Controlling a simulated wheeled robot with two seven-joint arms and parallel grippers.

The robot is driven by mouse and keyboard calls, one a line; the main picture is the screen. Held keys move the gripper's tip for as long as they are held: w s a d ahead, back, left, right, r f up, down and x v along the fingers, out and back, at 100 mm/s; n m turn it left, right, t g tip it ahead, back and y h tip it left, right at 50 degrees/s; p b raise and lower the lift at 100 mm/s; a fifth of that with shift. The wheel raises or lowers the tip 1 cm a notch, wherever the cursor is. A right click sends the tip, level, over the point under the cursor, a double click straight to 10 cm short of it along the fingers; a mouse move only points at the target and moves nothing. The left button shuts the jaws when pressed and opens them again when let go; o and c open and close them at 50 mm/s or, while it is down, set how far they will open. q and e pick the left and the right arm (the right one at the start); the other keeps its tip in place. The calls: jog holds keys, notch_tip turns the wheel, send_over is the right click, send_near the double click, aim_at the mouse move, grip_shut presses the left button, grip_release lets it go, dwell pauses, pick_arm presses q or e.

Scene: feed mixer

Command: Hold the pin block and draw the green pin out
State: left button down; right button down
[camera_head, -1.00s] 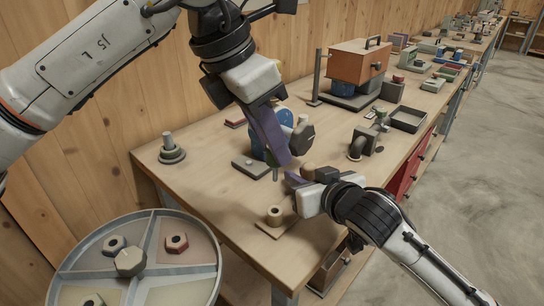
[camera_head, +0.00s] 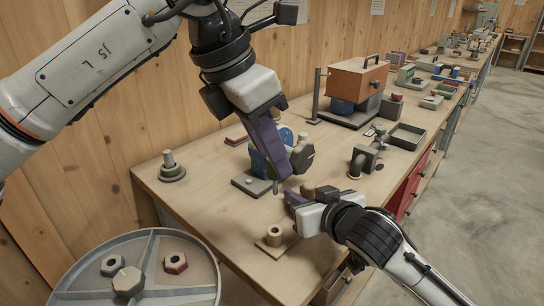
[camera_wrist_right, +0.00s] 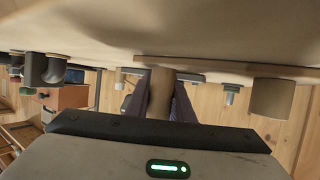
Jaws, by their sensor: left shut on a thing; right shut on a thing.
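My left gripper (camera_head: 275,172) points down over the workbench, with long purple fingers shut. A thin dark green pin (camera_head: 275,187) shows just below its fingertips; the fingers hide its upper part, and I cannot tell whether its lower end is clear of anything. My right gripper (camera_head: 298,202) is just below and right of it, shut on a tan round piece (camera_head: 308,189). In the right wrist view, the tan piece (camera_wrist_right: 161,95) stands between both fingers. It may belong to the pin block, but I cannot make out the block's full shape.
The workbench (camera_head: 215,215) holds a tan bushing (camera_head: 275,233) on a square plate, a grey block (camera_head: 250,184), a stepped post (camera_head: 171,167) and a blue part (camera_head: 260,163) behind my left fingers. A divided round tray (camera_head: 205,287) is at lower left. An orange box (camera_head: 357,80) stands farther back.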

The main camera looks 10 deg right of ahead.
pick_arm(q)
jog(key=shift+r, duration=0.35)
jog(key=shift+r, duration=0.1)
jog(key=shift+r, duration=3.15)
pick_arm(e)
jog(key=c, duration=1.5)
grip_release()
jog(key=shift+o, duration=0.2)
